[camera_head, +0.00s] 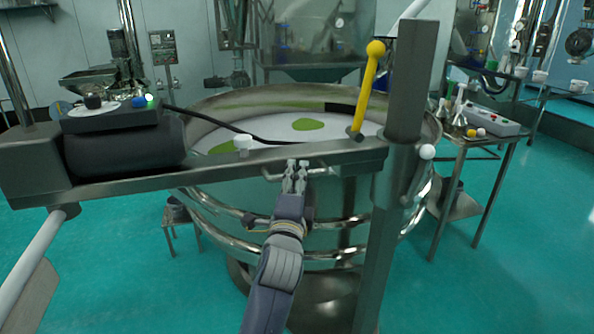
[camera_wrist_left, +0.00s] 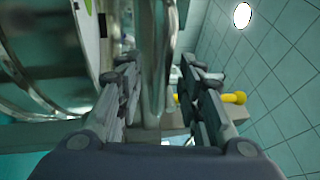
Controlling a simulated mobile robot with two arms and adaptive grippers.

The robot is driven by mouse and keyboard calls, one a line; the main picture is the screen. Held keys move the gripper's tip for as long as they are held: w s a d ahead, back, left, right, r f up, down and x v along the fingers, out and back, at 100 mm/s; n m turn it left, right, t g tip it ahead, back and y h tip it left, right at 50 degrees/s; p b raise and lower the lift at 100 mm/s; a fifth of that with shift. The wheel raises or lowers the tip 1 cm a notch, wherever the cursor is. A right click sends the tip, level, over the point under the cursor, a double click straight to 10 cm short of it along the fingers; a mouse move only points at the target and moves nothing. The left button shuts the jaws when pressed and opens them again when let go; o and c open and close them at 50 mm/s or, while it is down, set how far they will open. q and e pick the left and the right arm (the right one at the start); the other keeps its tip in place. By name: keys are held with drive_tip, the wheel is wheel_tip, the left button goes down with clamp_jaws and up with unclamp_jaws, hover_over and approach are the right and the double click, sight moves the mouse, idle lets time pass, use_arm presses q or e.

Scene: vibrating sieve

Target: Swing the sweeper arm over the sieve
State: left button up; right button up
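The sweeper arm (camera_head: 230,168) is a long steel beam across the front of the round sieve (camera_head: 330,204), with a black motor housing at its left end. It meets an upright post (camera_head: 406,90) at the right. A small bar handle (camera_head: 326,171) sticks out from the beam's front. My left gripper (camera_head: 296,165) is at this handle. In the left wrist view, its fingers (camera_wrist_left: 158,75) are apart, with a shiny bar between them; firm contact is not clear. A yellow lever (camera_head: 367,85) with a ball knob stands near the post. My right gripper is not in view.
A side table (camera_head: 463,138) with a control box (camera_head: 490,121) stands at the right. A low stool (camera_head: 182,216) is left of the sieve. A black cable (camera_head: 215,122) runs over the sieve from the motor housing. Teal floor is open at front left and right.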

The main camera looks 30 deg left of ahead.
use_arm(q)
drive_tip(key=shift+w+a, duration=0.25)
drive_tip(key=shift+w, duration=0.35)
clamp_jaws()
drive_tip(key=shift+r, duration=0.1)
